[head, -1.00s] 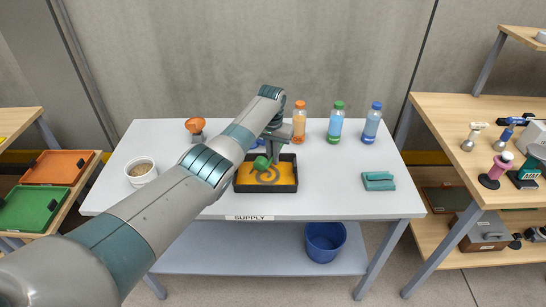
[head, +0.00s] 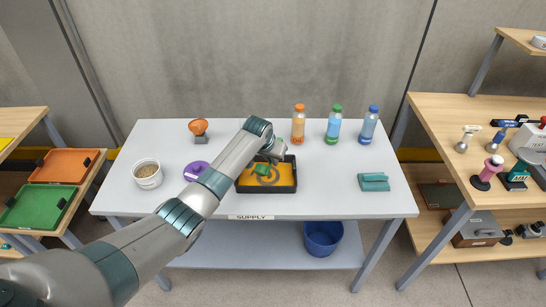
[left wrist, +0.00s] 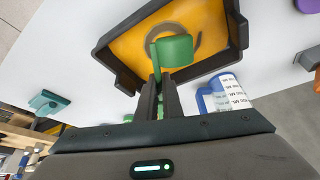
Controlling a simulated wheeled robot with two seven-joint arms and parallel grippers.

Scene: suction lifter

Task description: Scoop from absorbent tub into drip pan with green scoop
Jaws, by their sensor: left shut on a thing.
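My left gripper (head: 270,154) is shut on the green scoop (head: 262,169); its two dark fingers (left wrist: 164,98) grip the handle in the left wrist view. The scoop's bowl (left wrist: 175,50) is over the drip pan (head: 266,190), a black tray with an orange-yellow floor and a grey curved mark. The pan (left wrist: 112,67) fills the top of the left wrist view. The scoop's contents are hidden. The absorbent tub (head: 148,184), white and round with tan grains inside, stands at the table's left. My right gripper is out of view.
Orange (head: 298,125), green (head: 333,125) and blue (head: 368,125) bottles stand behind the pan. A purple-topped item (head: 196,170) lies between tub and pan. A blue-and-white labelled item (left wrist: 228,93) is beside the gripper.

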